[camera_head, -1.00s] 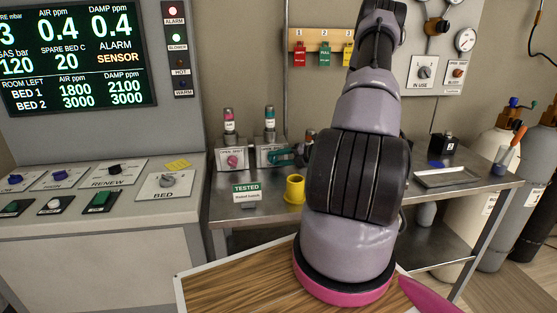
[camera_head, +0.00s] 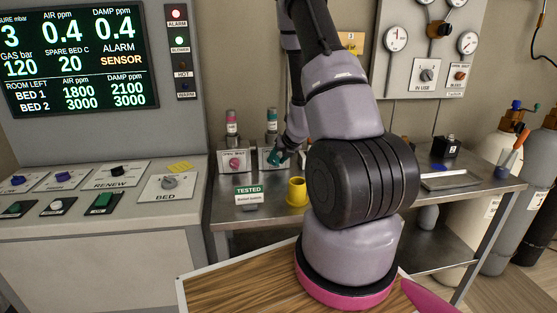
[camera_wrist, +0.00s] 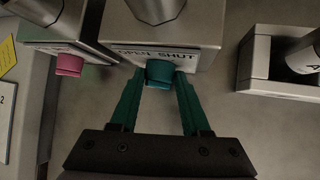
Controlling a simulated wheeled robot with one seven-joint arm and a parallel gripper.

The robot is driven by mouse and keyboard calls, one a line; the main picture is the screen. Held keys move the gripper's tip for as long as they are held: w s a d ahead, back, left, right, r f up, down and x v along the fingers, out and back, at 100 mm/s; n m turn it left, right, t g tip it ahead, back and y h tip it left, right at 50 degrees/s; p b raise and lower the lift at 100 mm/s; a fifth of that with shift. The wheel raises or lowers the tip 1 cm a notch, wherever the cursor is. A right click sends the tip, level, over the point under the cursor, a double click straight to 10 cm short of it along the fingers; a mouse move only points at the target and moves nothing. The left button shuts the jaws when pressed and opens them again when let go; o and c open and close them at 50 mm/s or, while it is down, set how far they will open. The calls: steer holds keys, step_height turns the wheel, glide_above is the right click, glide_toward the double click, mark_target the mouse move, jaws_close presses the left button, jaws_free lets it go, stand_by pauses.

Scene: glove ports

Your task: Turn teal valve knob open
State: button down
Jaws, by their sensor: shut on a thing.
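The teal valve knob (camera_wrist: 163,72) sticks out from a grey valve box (camera_wrist: 200,40) in the wrist view. A label reading OPEN on the left and SHUT on the right is on the box by the knob. My gripper (camera_wrist: 161,84) has teal fingers, one on each side of the knob, and is shut on it. In the head view my gripper (camera_head: 276,158) is at the front of the right-hand valve box and mostly covers the knob. The knob's exact turn angle cannot be told.
A pink knob (camera_wrist: 69,64) on a neighbouring box (camera_head: 233,156) is close on the left. A yellow cup (camera_head: 297,191) and a TESTED sign (camera_head: 249,194) stand in front on the steel bench (camera_head: 225,214). An open-fronted grey holder (camera_wrist: 262,75) is on the right.

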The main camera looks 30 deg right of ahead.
steer(key=shift+a+g+h, duration=0.1)
steer(key=shift+g+h, duration=0.2)
steer(key=shift+h, duration=0.2)
steer(key=shift+n, duration=0.3)
steer(key=shift+c, duration=1.9)
jaws_free()
steer(key=v, duration=1)
steer(key=shift+s+r, duration=0.2)
steer(key=shift+r, duration=0.1)
steer(key=shift+a, duration=0.15)
